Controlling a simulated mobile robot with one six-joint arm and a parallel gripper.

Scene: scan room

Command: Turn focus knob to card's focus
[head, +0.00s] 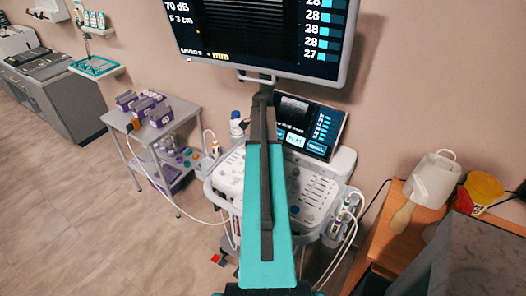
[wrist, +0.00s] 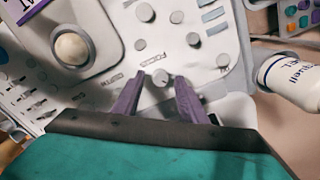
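A small round grey knob (wrist: 160,77) is on the white ultrasound console, beside printed lettering that looks like FOCUS. In the wrist view my gripper (wrist: 160,84) is open, its two purple-grey fingers on either side of this knob with a gap at each side. I cannot tell how deep the fingertips reach around it. In the head view my arm covers the middle of the console (head: 229,176), and the knob and fingertips are hidden. The large monitor (head: 345,78) reads "70 dB" and "F 3 cm". I cannot make out a card with a focus value.
Other knobs and a white trackball (wrist: 72,47) surround the knob. A white bottle (wrist: 290,78) stands to the right in the wrist view. A tilted touchscreen (head: 310,125) is behind the console. A grey cart (head: 180,125) stands left, a wooden table (head: 398,240) right.

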